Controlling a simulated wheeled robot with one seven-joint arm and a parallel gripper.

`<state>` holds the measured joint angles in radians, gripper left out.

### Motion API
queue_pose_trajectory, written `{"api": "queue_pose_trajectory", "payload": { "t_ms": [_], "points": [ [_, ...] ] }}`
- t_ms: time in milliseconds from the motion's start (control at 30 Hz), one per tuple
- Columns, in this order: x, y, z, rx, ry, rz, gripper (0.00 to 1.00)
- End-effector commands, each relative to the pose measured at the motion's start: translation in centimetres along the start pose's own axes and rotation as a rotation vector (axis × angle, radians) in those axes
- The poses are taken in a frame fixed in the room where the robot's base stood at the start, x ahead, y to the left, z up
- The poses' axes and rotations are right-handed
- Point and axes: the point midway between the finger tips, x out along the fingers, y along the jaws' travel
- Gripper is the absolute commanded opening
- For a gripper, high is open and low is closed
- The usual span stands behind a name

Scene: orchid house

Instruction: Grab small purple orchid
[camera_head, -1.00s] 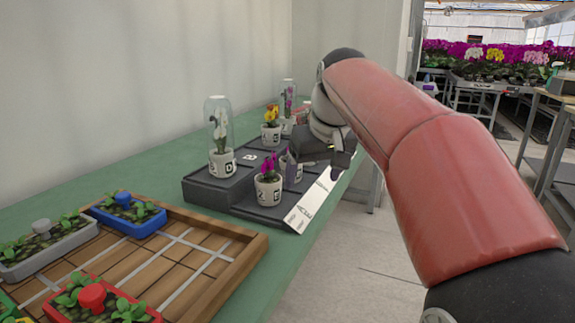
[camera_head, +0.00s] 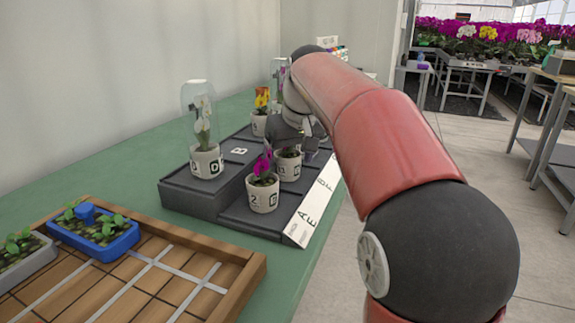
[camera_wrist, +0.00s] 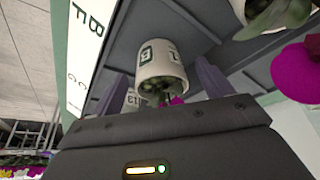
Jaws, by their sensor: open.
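A small purple orchid in a white labelled pot (camera_head: 262,195) stands upright at the front of the dark stepped stand (camera_head: 215,203). A second white pot (camera_head: 288,166) stands just behind and right of it, its plant mostly hidden by my gripper (camera_head: 292,135). In the wrist view, my gripper (camera_wrist: 160,78) is open, with one finger on each side of a white pot (camera_wrist: 162,62). A bit of purple bloom (camera_wrist: 176,101) shows below that pot, close to the gripper body. Contact between fingers and pot cannot be told.
A white orchid under a glass dome (camera_head: 200,130) stands on the raised step at left. An orange and yellow orchid (camera_head: 262,100) is farther back. Large magenta petals (camera_wrist: 298,72) show at the wrist view's right. A wooden tray (camera_head: 258,272) with a blue planter (camera_head: 95,238) is in front.

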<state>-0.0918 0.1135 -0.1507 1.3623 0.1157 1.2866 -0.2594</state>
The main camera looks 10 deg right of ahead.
Motion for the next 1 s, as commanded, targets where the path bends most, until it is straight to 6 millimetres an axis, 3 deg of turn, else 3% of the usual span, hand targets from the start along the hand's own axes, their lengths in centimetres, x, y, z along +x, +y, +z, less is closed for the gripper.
{"api": "queue_pose_trajectory", "payload": {
  "t_ms": [133,400,800,1000],
  "points": [
    [1.9,0.0,0.0,0.000,-0.001,0.000,0.79],
    [2.2,0.0,0.0,0.000,0.000,0.000,0.79],
    [2.2,0.0,0.0,0.000,0.000,0.000,0.28],
    [2.1,0.0,0.0,0.000,0.001,0.000,0.27]
  ]
}}
